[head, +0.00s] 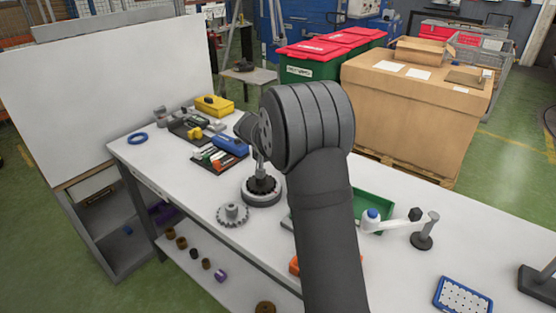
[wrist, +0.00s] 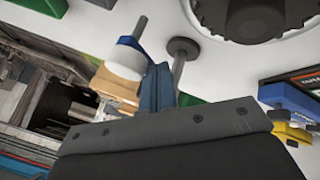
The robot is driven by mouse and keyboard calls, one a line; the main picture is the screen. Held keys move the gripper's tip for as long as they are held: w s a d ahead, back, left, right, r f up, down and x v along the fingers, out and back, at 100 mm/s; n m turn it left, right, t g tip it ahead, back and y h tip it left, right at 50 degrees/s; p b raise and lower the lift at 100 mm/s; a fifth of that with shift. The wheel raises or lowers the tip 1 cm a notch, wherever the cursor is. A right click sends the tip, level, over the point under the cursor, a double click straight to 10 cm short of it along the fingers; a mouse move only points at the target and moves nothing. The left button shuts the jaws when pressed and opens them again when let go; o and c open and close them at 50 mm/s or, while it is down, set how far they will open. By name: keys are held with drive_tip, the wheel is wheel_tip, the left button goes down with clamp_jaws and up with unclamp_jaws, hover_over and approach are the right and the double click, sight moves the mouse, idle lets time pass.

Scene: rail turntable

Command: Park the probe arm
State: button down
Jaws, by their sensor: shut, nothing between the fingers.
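The probe arm (head: 403,222) is a white link with a blue-capped end (head: 372,214) at its left. A black block (head: 415,214) sits near its right end, beside a dark post on a round base (head: 422,241). In the wrist view, a white part with a blue top (wrist: 124,60) shows close behind my fingers; I cannot tell whether it belongs to the probe arm. My gripper (wrist: 158,74) is shut and empty, its narrow blue-grey fingers together. I cannot tell whether they touch anything. In the head view my own arm hides most of the gripper.
A black toothed part on a grey round base (head: 262,198) stands left of my arm, with a grey gear (head: 233,214) beside it. A green tray (head: 374,205) is partly behind my arm. A blue perforated tray (head: 463,296) lies front right. Several tools and boxes fill the far left.

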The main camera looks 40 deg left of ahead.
drive_tip(key=w+d+n+y, duration=0.1)
drive_tip(key=d+n+y, duration=0.1)
drive_tip(key=d+n, duration=0.1)
drive_tip(key=shift+w+n, duration=0.3)
drive_tip(key=shift+w, duration=0.1)
drive_tip(key=shift+w+d+n+g+y, duration=0.1)
drive_tip(key=shift+w+d+n+y, duration=0.35)
drive_tip(key=shift+w, duration=0.3)
drive_tip(key=shift+w+d+n+g+y, duration=0.1)
drive_tip(key=shift+w+d+n+y, duration=0.25)
drive_tip(key=shift+w+d+n, duration=0.3)
drive_tip(key=shift+w+d+n+g+y, duration=0.1)
drive_tip(key=shift+w+d+n+y, duration=0.25)
drive_tip(key=shift+w, duration=0.45)
drive_tip(key=s+f+v, duration=0.1)
drive_tip(key=s+v, duration=0.1)
drive_tip(key=v, duration=1)
drive_tip(key=shift+d+f, duration=0.2)
drive_tip(key=shift+d, duration=0.15)
